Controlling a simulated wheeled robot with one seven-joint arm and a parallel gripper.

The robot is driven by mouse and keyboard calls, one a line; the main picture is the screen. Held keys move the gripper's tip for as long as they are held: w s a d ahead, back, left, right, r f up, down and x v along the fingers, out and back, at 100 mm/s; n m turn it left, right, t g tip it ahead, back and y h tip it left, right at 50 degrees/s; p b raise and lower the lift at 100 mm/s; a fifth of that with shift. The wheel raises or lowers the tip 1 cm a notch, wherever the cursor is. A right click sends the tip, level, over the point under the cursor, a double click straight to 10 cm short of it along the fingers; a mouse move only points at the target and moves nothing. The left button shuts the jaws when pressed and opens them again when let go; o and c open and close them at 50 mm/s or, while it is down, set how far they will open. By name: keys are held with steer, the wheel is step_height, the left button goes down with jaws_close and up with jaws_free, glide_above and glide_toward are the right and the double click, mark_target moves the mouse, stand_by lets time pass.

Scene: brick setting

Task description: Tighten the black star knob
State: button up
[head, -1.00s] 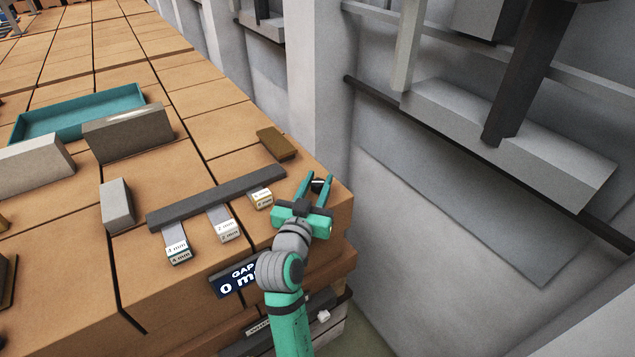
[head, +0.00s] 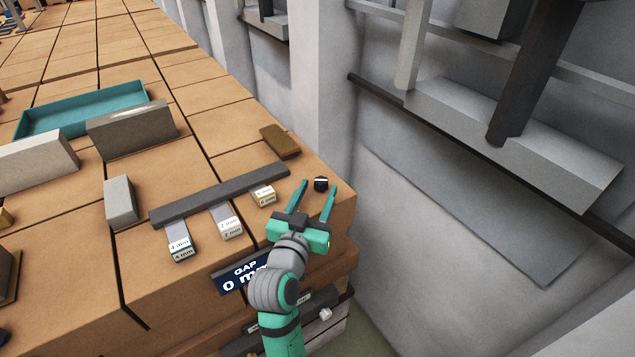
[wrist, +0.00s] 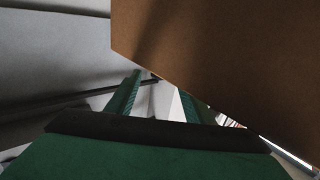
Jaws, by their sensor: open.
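My gripper (head: 314,186) is open and empty. In the wrist view the open fingers (wrist: 158,92) show beside a brown brick face (wrist: 225,60). I cannot make out the knob in the wrist view.
A dark bar (head: 220,195) with labelled gauge tabs lies left of my gripper. A brown block (head: 280,141) lies behind. A "GAP 0 m…" sign (head: 240,272) is partly hidden by my arm. A teal tray (head: 80,108) and grey blocks stand further left. The brick edge drops off at right.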

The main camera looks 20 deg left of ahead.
steer(key=s, duration=0.6)
steer(key=shift+s, duration=0.15)
